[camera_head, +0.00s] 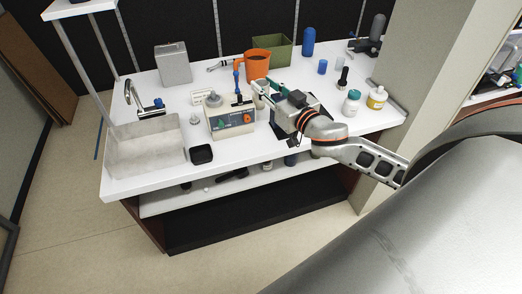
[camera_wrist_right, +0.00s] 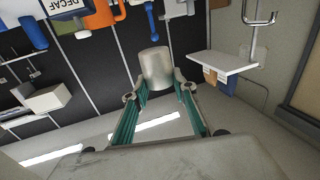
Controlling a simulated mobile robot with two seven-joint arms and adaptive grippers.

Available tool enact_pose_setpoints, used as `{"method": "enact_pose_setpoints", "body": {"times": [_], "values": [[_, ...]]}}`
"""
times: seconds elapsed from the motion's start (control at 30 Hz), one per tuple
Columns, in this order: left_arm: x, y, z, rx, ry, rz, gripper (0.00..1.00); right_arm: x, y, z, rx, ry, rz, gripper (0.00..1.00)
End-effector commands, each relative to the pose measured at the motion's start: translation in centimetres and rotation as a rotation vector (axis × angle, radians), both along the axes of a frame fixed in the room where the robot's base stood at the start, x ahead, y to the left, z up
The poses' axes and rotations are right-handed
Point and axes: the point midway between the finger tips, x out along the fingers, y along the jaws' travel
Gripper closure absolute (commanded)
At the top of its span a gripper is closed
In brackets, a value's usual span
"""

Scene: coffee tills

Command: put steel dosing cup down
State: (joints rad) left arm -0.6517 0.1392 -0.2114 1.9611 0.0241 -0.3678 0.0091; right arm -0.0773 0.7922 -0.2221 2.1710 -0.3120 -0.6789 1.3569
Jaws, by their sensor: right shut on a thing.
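My right gripper (camera_head: 262,90) is above the white counter (camera_head: 290,149), behind and right of the cream machine. In the right wrist view its two teal-sided fingers (camera_wrist_right: 156,90) are closed on the steel dosing cup (camera_wrist_right: 155,66), a plain grey tapered cup held at the fingertips. In the head view the cup is small and partly hidden by the fingers, so I cannot tell whether its base touches the counter. My left gripper is not in view.
The cream machine (camera_head: 232,119) stands close left of the gripper, with the orange pot (camera_head: 257,65) behind. A green bin (camera_head: 272,51), blue bottle (camera_head: 308,41) and white bottles (camera_head: 352,102) stand around. A sink (camera_head: 146,148) is left. Counter between machine and sink is partly clear.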

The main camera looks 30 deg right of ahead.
Motion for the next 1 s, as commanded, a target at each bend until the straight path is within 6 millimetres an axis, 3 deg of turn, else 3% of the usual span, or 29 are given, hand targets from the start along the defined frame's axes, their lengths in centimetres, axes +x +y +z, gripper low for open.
{"method": "enact_pose_setpoints", "body": {"times": [0.17,0.6,1.0], "values": [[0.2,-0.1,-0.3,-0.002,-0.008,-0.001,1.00,0.1,-0.1,-2.4,0.000,0.003,-0.003,0.93],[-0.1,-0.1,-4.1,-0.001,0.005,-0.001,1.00,0.1,-0.1,-13.1,-0.002,0.005,-0.002,0.93],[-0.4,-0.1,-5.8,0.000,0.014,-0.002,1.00,0.1,0.0,-17.3,-0.001,0.003,-0.001,0.93]]}}
